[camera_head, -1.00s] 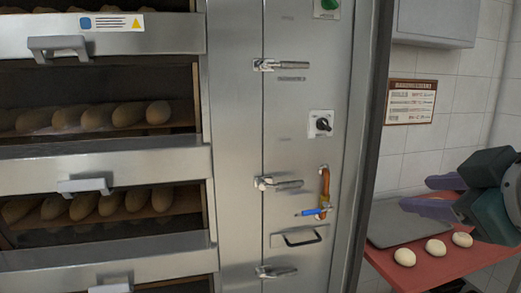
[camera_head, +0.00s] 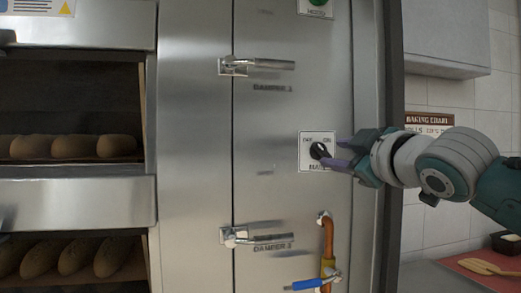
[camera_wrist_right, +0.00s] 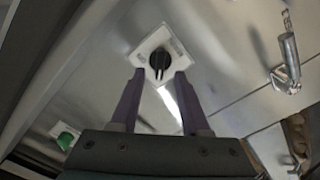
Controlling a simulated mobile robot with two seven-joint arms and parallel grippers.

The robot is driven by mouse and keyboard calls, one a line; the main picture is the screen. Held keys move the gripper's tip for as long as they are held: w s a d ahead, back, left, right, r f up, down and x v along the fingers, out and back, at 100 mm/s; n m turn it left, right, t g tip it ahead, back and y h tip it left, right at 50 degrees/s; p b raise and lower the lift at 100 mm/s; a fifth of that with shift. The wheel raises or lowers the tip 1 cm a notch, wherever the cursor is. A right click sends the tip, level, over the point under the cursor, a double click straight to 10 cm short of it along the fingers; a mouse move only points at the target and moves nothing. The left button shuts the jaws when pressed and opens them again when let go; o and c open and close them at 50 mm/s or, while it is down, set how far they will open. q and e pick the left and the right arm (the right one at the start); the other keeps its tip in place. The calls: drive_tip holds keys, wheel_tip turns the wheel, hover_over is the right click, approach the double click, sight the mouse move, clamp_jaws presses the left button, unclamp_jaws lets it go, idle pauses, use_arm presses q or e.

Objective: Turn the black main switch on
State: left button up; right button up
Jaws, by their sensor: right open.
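The black main switch (camera_head: 320,151) is a rotary knob on a white plate with lettering, on the steel panel right of the ovens. In the right wrist view the knob (camera_wrist_right: 160,62) sits just beyond and between my fingertips. My right gripper (camera_head: 342,154) is open, with purple fingers pointing at the knob from the right. Its fingers (camera_wrist_right: 156,84) straddle the line to the knob; whether they touch it I cannot tell. My left gripper is not in view.
Damper handles (camera_head: 258,66) (camera_head: 256,237) stick out of the panel above and below the switch. An orange pipe with a blue-levered valve (camera_head: 326,250) is below. A green knob (camera_wrist_right: 65,140) is on the same panel. Oven decks with loaves (camera_head: 75,147) are at left.

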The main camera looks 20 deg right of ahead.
sight(325, 152)
drive_tip(key=shift+w+d, duration=0.1)
drive_tip(key=shift+w, duration=1.8)
clamp_jaws()
